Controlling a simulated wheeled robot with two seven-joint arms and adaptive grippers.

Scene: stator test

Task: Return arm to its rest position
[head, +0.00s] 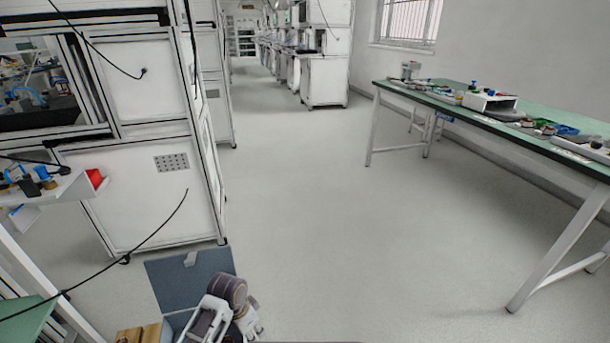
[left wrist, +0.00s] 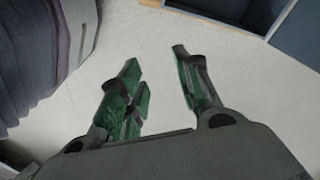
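My left gripper (left wrist: 158,60) shows in the left wrist view with its two green-padded fingers spread apart. Nothing is between the fingers, and pale floor shows behind them. In the head view a white and dark arm part (head: 228,305) of mine reaches up from the bottom edge, left of centre; the gripper's fingers cannot be made out there. My right gripper is in neither view.
A blue-grey panel (head: 188,277) lies by that arm part; a blue-grey box (left wrist: 300,38) is at the wrist view's top right. A white machine cabinet (head: 140,190) stands left, a green-topped table (head: 560,118) right. The floor between is clear.

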